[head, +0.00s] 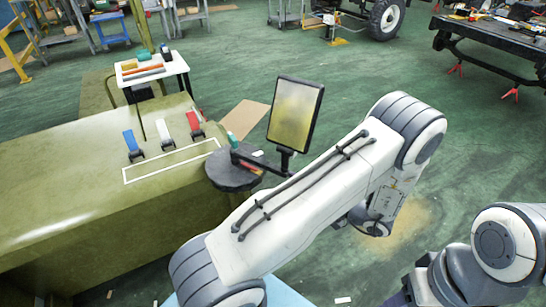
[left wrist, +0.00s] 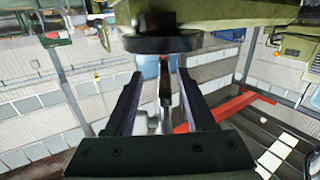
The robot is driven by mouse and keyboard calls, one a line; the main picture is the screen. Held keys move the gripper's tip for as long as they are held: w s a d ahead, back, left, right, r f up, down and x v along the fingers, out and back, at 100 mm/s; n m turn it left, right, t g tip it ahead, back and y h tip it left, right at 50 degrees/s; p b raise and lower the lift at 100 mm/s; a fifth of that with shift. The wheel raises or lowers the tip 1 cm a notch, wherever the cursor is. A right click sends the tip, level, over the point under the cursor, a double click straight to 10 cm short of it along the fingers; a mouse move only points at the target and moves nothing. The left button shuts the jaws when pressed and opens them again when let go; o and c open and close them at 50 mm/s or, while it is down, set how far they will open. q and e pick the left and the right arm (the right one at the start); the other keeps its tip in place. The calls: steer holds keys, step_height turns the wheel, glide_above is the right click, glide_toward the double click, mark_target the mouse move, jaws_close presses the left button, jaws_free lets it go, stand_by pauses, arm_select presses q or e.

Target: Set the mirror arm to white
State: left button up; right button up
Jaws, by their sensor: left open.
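The mirror (head: 295,112) stands upright, dark-framed, on a black mirror arm (head: 260,165) over a round dark disc (head: 232,178) at the chassis corner. A teal mark (head: 232,137) and a small white mark (head: 258,153) show by the disc. The disc also shows at the top of the left wrist view (left wrist: 163,43). My left gripper (left wrist: 160,76) is open below it there, with a thin dark piece between the fingers; I cannot tell whether they touch it. In the head view my left arm hides its gripper. My right gripper is out of view.
The olive chassis (head: 70,190) fills the left, with blue (head: 130,141), white (head: 162,130) and red (head: 194,123) levers on top. A small white table (head: 150,70) stands behind it. Green floor is open behind the mirror.

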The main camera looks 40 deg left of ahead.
mark_target(264, 162)
arm_select(q)
steer(key=r, duration=0.1)
steer(key=d+r, duration=0.1)
steer(key=r, duration=0.1)
steer(key=shift+s+d+r+p, duration=0.1)
steer(key=shift+d+r+p, duration=0.15)
steer(key=shift+r+p, duration=0.1)
steer(key=shift+s+a+r, duration=0.1)
steer(key=shift+a, duration=0.2)
steer(key=a, duration=0.6)
steer(key=s+a+p, duration=0.1)
steer(key=a, duration=0.2)
steer(key=shift+a, duration=0.25)
jaws_close()
stand_by(0.3)
